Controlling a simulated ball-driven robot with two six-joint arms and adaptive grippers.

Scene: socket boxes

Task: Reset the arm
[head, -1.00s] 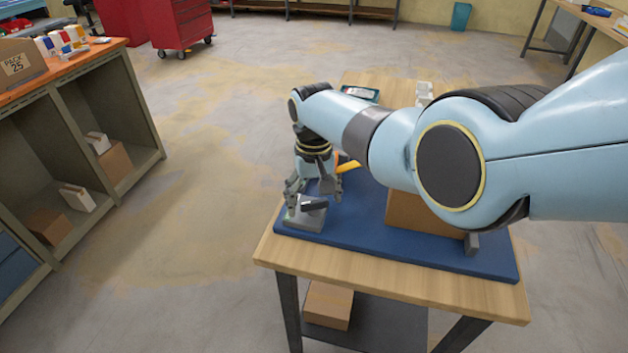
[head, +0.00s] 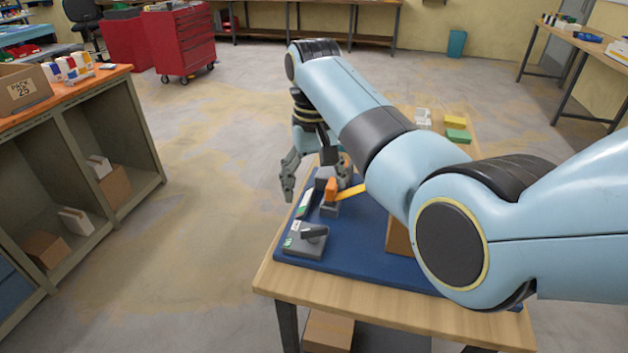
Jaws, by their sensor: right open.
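My right arm reaches in from the right over the wooden table (head: 375,298). My right gripper (head: 308,188) hangs at the table's left side, open and empty, with its fingers pointing down. It is above and behind a grey box with a dark lever (head: 305,242), apart from it. That box sits at the front left of the blue mat (head: 350,262). Behind it stands a grey piece with an orange block (head: 331,189) and a yellow bar (head: 351,193). My arm hides much of the mat. My left gripper does not show.
A cardboard box (head: 397,238) on the mat is partly hidden by my arm. Green and yellow boxes (head: 456,130) lie at the table's far end. A shelf unit (head: 85,165) stands at left, with open floor between. Another box (head: 327,331) sits below the tabletop.

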